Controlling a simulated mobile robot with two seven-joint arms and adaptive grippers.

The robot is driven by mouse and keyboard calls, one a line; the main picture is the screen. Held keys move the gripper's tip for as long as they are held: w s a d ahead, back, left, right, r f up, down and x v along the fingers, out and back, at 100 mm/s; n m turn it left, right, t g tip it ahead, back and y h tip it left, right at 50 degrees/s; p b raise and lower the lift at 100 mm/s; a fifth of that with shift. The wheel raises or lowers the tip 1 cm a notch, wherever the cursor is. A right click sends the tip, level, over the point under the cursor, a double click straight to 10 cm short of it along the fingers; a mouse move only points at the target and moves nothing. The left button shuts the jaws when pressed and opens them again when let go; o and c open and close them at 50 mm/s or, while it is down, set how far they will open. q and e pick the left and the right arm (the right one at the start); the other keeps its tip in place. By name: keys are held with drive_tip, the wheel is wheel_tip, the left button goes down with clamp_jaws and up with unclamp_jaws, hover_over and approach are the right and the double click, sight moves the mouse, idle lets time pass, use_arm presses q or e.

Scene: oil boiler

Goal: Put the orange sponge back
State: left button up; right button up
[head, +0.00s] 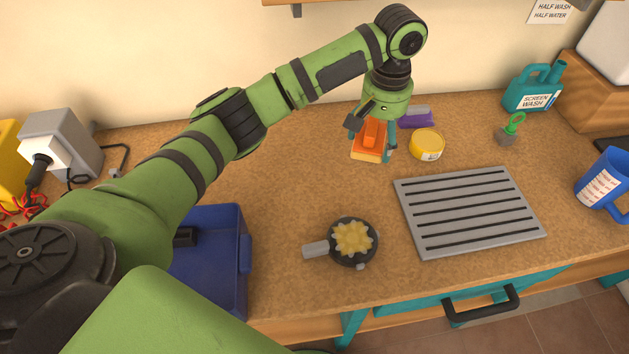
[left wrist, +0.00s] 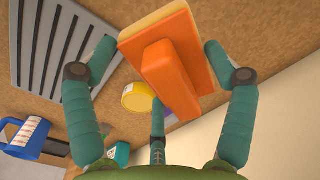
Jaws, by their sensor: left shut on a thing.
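The orange sponge (head: 369,140) is an orange block with a raised grip and a pale underside. My left gripper (head: 372,138) points down and is shut on it near the back of the worktop. In the left wrist view the orange sponge (left wrist: 172,62) sits between the teal fingers of my left gripper (left wrist: 165,65). I cannot tell whether its underside touches the worktop. A purple block (head: 415,117) with a grey top lies just behind and right of it. My right gripper is not in view.
A yellow round tin (head: 427,144) stands close to the right of the sponge. A grey slotted rack (head: 470,210), a small pan (head: 352,242) with yellow contents, a blue box (head: 215,255) and a blue jug (head: 606,183) occupy the worktop (head: 300,180). Worktop left of the sponge is clear.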

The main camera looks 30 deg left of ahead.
use_arm(q)
drive_tip(key=shift+w+d+f, duration=0.1)
drive_tip(key=shift+w+f, duration=0.1)
drive_tip(key=shift+f, duration=0.1)
drive_tip(key=p, duration=0.3)
hover_over(319, 179)
wheel_tip(319, 179, down, 7)
drive_tip(key=shift+d+r, duration=0.1)
drive_tip(key=shift+r, duration=0.05)
wheel_tip(319, 179, down, 4)
drive_tip(key=shift+f+p, duration=0.1)
drive_tip(key=shift+p, duration=0.45)
drive_tip(key=shift+s+f, duration=0.1)
drive_tip(key=shift+f, duration=0.05)
drive_tip(key=o, duration=0.9)
drive_tip(key=shift+c, duration=0.2)
wheel_tip(319, 179, up, 12)
drive_tip(key=b, duration=0.1)
drive_tip(key=shift+r, duration=0.2)
